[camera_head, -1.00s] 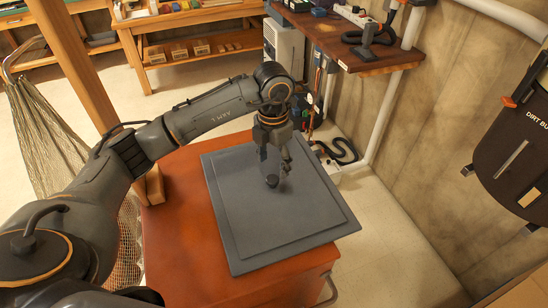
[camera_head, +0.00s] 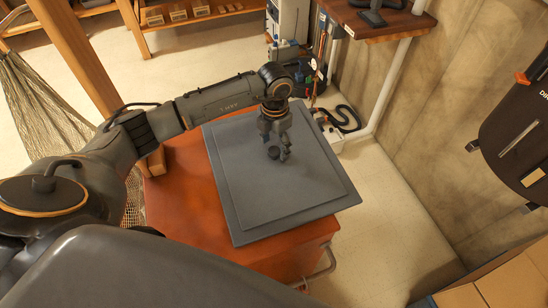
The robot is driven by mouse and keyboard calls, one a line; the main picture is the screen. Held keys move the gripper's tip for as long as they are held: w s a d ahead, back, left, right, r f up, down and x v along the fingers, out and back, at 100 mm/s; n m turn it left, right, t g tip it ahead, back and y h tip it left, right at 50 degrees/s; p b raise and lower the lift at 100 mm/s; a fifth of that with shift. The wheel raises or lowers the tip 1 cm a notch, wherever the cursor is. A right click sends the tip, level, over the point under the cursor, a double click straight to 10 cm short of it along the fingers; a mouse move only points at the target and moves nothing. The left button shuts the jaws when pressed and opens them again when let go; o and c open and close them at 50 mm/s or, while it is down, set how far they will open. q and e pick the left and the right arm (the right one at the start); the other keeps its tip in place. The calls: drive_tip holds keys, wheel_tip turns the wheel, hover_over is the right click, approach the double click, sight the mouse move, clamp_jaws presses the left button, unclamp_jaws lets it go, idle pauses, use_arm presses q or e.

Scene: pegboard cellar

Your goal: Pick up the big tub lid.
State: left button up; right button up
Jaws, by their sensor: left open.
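The big tub lid (camera_head: 300,200) is a flat, dark grey square with a raised inner panel and a small dark round knob (camera_head: 273,153) near its middle. It lies flat on top of an orange-red cabinet (camera_head: 180,190). My left gripper (camera_head: 276,146) points down at the knob, with its fingers open and very close to it. One finger shows just right of the knob. I cannot tell whether the fingers touch the knob. My right gripper is not in view.
A wall shelf (camera_head: 395,22) and pipes stand behind at the right. A black hose (camera_head: 347,118) lies behind the lid. A wooden post (camera_head: 75,55) and a hammock (camera_head: 30,110) are at the left. A cardboard box (camera_head: 505,280) is at the lower right. Floor right of the cabinet is clear.

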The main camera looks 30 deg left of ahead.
sight(274, 150)
use_arm(q)
drive_tip(key=shift+w+a+f+p, duration=0.15)
drive_tip(key=shift+f+p, duration=0.15)
drive_tip(key=shift+f, duration=1.65)
clamp_jaws()
drive_tip(key=shift+r, duration=0.1)
drive_tip(key=shift+r, duration=0.1)
